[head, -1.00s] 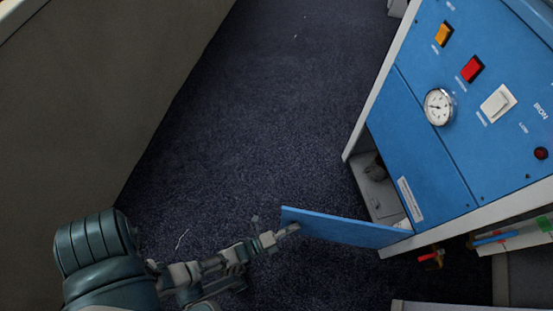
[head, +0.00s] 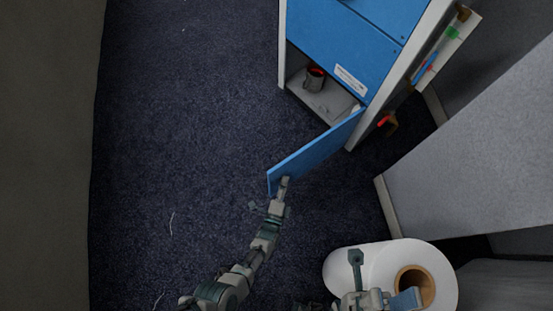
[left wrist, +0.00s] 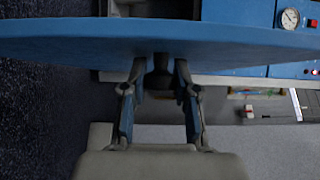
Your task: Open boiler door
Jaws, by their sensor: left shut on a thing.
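The blue boiler door (head: 315,150) stands swung out from the blue boiler cabinet (head: 340,50), leaving the lower compartment (head: 325,100) open to view. My left gripper (head: 285,183) is at the door's free edge. In the left wrist view, the fingers of my left gripper (left wrist: 160,78) close around a dark knob (left wrist: 161,78) on the face of the blue door (left wrist: 60,38). My right gripper (head: 383,279) is at the bottom of the head view, its fingers spread apart with nothing seen between them, in front of a white roll.
A dark cup-like part with red (head: 315,78) sits inside the compartment. A large white roll (head: 350,265) lies at the lower right. A grey panel (head: 470,160) stands on the right. A red-handled valve (head: 387,122) is beside the cabinet.

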